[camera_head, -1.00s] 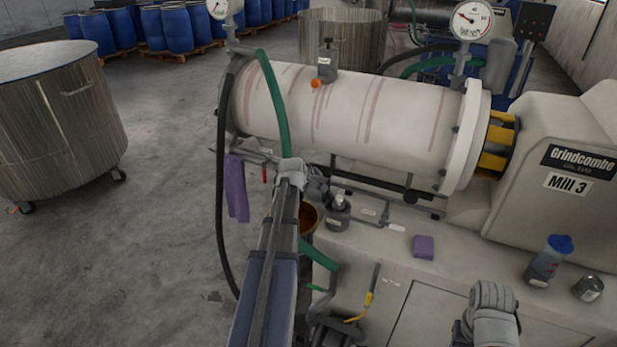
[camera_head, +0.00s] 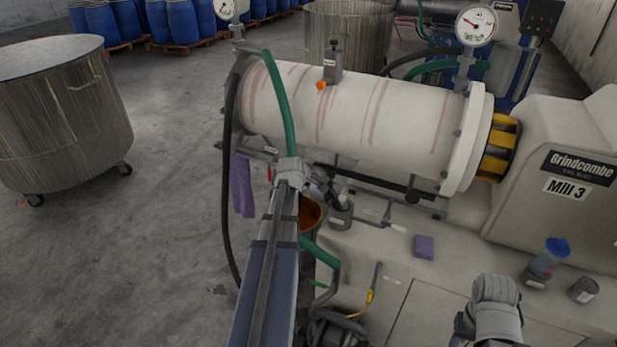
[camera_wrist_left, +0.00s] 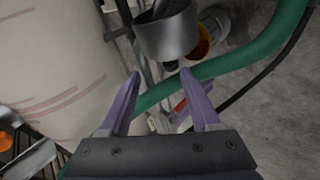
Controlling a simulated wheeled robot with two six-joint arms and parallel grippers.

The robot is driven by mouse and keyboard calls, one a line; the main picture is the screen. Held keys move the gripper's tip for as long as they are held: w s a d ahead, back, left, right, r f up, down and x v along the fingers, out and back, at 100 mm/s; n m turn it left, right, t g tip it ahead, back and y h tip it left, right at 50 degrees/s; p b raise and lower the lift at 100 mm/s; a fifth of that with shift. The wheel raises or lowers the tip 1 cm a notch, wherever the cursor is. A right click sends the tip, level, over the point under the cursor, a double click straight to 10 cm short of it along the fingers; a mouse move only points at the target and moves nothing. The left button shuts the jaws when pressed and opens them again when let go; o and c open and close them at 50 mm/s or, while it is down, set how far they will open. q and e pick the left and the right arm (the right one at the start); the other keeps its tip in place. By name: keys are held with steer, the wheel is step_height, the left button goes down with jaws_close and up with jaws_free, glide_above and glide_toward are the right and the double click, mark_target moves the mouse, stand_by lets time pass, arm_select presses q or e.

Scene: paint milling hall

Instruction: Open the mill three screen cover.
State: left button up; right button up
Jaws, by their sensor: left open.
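Mill 3 has a long, pale horizontal cylinder (camera_head: 350,120) with reddish streaks, also at the left of the left wrist view (camera_wrist_left: 55,70). I cannot pick out for certain which part is the screen cover. My left gripper (camera_head: 318,186) is below the cylinder's left part, largely hidden behind its own wrist. In the left wrist view its two purple fingers (camera_wrist_left: 164,88) are apart with nothing clamped between them. Beyond them are a grey metal cup (camera_wrist_left: 168,38), a green hose (camera_wrist_left: 235,62) and a small red part (camera_wrist_left: 181,105). My right arm shows at the lower right, but its fingers do not.
A green hose (camera_head: 280,105) and black hose (camera_head: 226,190) hang near my left arm. An orange-brown bucket (camera_head: 310,213), grey pot (camera_head: 340,215) and purple block (camera_head: 424,246) are near the mill's base. A steel tub (camera_head: 62,125) stands left, with open floor between.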

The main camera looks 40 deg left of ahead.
arm_select(q)
steer(key=s+r+p, duration=0.4)
steer(key=s+r, duration=0.1)
steer(key=shift+d+p, duration=0.35)
steer(key=shift+d, duration=0.1)
stand_by(0.6)
